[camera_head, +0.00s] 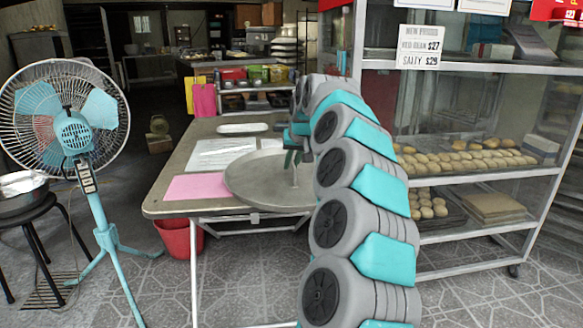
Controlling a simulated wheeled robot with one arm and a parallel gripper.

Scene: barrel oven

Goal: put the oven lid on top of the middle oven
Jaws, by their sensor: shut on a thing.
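The oven lid (262,184) is a large round grey metal disc with a thin upright handle. It is over the right part of the table, and my arm hides its right edge. My gripper (293,160) is at the top of the lid's handle and is shut on it. I cannot tell whether the lid touches the table or hangs just above it. No oven can be made out in this view.
The table (170,188) bears a pink sheet (202,187), white papers (222,153) and a small white tray (243,128). A turquoise fan (75,130) stands left. A glass bread cabinet (485,175) stands right. A red bucket (180,240) sits under the table. Tiled floor is free between fan and table.

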